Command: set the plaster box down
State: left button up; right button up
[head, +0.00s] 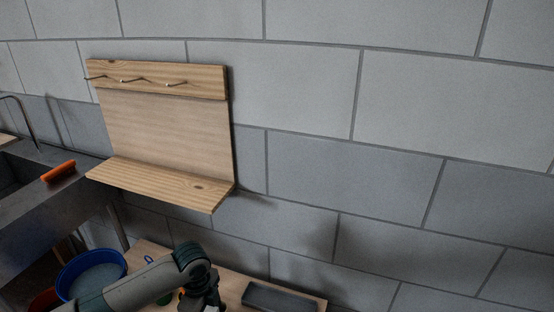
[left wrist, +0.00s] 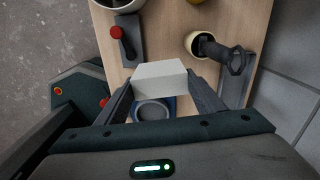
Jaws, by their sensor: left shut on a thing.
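In the left wrist view the plaster box (left wrist: 159,76) is a pale, whitish block between the two fingers of my left gripper (left wrist: 160,88). The gripper is shut on it. The wooden bench top (left wrist: 155,28) lies beneath it; I cannot tell how high the box is held. A round blue-grey dish (left wrist: 153,111) shows just below the box in the picture, partly covered by it. In the head view my left arm reaches in at the bottom over the bench (head: 232,287), and the box is hidden there. My right gripper is not in view.
A dark lever with a red knob (left wrist: 117,33) and a pale cup with a dark fitting (left wrist: 197,42) stand nearby. The head view shows a blue bowl (head: 92,272), a dark grey block (head: 283,299) and a wooden shelf with hooks (head: 165,185) on the block wall.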

pick_arm(q)
jog(key=s+r+n, duration=0.4)
jog(key=r+n, duration=0.6)
jog(key=r, duration=0.1)
jog(key=s+r+n, duration=0.5)
jog(key=r+n, duration=0.5)
jog(key=shift+a+r+n, duration=0.4)
dwell(4.6)
